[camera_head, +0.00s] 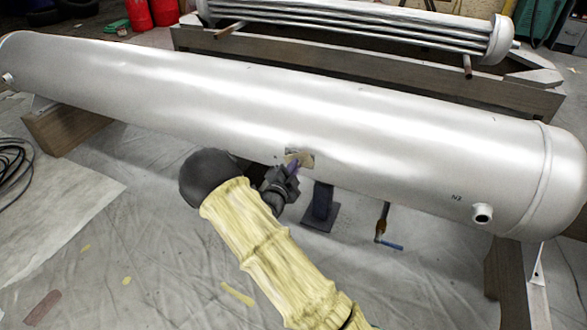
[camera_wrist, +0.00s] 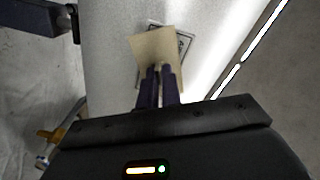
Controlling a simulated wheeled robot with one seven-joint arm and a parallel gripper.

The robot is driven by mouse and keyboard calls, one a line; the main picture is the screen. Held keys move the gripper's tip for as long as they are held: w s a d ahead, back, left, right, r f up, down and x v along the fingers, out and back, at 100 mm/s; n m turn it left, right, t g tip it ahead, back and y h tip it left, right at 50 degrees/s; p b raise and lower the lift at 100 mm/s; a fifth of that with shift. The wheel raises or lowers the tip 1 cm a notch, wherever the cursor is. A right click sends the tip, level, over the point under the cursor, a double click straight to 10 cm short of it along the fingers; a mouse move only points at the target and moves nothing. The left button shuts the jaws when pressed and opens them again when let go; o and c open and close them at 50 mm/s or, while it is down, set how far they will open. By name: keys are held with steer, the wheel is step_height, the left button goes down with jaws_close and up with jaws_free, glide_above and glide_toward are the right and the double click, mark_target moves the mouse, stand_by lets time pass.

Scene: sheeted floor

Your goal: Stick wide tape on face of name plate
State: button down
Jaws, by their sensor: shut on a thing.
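The name plate (camera_wrist: 186,45) is a small framed plate on the side of a long silver tank (camera_head: 400,130). Only its edges show in the wrist view, round a tan piece of wide tape (camera_wrist: 153,46). The tape lies over most of the plate's face, slightly turned against it; I cannot tell whether it touches. My gripper (camera_wrist: 159,70) is shut on the tape's near edge. In the head view my gripper (camera_head: 295,172) is at the tank's lower side, and the tape (camera_head: 298,159) shows as a small tan patch in front of the plate.
A nozzle (camera_head: 482,213) sticks out near the tank's right end. A valve with a blue handle (camera_head: 389,244) hangs below the tank. A wooden support (camera_head: 70,125) bears the left end. Cables (camera_head: 12,165) lie at the left. The sheeted floor (camera_head: 130,250) in front is mostly clear.

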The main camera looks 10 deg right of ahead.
steer(key=shift+w+d, duration=0.15)
steer(key=shift+w, duration=0.1)
steer(key=c, duration=1.5)
jaws_free()
steer(key=p+v, duration=0.5)
steer(key=v, duration=1.2)
steer(key=shift+s+p, duration=0.2)
steer(key=shift+p, duration=0.15)
